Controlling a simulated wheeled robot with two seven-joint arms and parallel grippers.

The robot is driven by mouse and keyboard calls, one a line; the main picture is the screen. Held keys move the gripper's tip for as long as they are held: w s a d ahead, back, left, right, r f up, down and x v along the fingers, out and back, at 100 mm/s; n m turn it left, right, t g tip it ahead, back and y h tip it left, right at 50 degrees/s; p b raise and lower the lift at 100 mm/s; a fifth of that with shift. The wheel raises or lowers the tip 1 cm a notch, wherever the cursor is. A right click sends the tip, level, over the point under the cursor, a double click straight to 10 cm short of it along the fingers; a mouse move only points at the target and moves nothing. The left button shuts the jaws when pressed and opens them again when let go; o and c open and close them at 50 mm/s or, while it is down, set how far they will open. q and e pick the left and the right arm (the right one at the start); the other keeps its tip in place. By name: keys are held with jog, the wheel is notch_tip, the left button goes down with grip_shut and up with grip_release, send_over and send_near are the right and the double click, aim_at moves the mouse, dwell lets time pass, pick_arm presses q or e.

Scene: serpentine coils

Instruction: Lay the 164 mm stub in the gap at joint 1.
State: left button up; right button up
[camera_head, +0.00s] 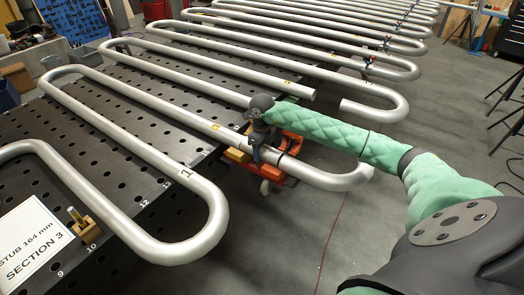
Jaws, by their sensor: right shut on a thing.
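My right gripper (257,157) points down over a silver pipe run beyond the right edge of the perforated table. It is shut on a short silver length in line with that run, which I take for the 164 mm stub; the gripper hides most of it. The straight pipe (190,112) leads in from the upper left. The return bend (335,181) lies on the other side, partly behind my arm. I cannot tell whether the stub's ends touch these two. My left gripper is not in view.
An orange-red support (291,143) with wooden blocks stands below the gripper. A neighbouring run shows a gap between a pipe end (308,94) and a bend (385,115). A white card (35,242) and a wooden block with a brass pin (86,229) are on the table (125,182).

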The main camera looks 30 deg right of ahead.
jog(key=shift+f, duration=0.25)
jog(key=shift+w+a+b, duration=0.1)
jog(key=shift+w+b, duration=0.2)
jog(key=shift+b, duration=0.2)
dwell(0.7)
jog(key=o, duration=1.4)
jog(key=shift+r, duration=0.1)
